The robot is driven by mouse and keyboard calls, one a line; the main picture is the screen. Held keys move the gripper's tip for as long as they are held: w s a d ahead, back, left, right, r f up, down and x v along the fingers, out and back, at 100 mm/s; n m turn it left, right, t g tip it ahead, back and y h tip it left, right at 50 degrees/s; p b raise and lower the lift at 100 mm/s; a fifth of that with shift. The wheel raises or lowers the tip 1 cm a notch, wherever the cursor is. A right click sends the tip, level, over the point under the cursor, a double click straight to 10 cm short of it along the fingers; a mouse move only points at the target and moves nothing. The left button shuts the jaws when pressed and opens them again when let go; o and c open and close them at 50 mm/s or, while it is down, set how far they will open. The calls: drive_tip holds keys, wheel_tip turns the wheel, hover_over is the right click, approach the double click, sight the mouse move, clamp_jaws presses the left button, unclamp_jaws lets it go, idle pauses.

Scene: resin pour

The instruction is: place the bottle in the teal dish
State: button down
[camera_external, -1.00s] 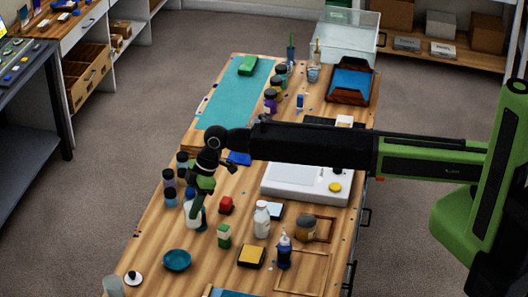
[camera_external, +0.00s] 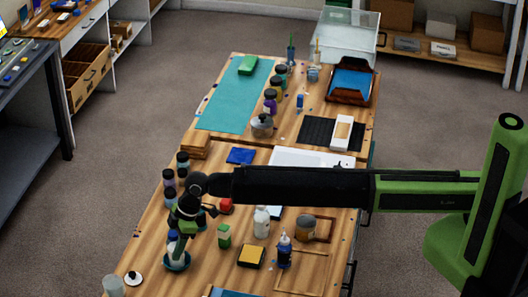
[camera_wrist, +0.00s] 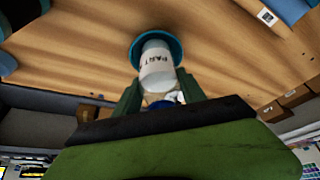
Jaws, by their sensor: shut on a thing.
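A white bottle (camera_wrist: 157,67) with a "PART" label and a blue cap is between the fingers of my gripper (camera_wrist: 158,92). In the external view, my gripper (camera_external: 181,244) points down and is shut on the bottle (camera_external: 176,254), partly hiding it. The teal dish (camera_wrist: 136,52) shows around the bottle's far end in the wrist view. In the external view the dish (camera_external: 186,264) is directly under the bottle, near the bench's front left. The bottle looks upright and within the dish's outline. I cannot tell whether its base touches the dish.
A white lid with a dark knob (camera_external: 133,279) and a clear cup (camera_external: 113,286) stand left of the dish. A green-and-white box (camera_external: 224,236), a yellow-topped block (camera_external: 251,256) and a white bottle (camera_external: 261,222) stand to the right. Dark-capped jars (camera_external: 170,197) stand behind.

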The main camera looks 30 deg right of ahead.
drive_tip(key=shift+f, duration=0.1)
drive_tip(key=c, duration=0.7)
unclamp_jaws()
drive_tip(key=shift+r, duration=0.2)
drive_tip(key=shift+r, duration=0.25)
drive_tip(key=p+v, duration=1.1)
drive_tip(key=shift+d+r, duration=0.25)
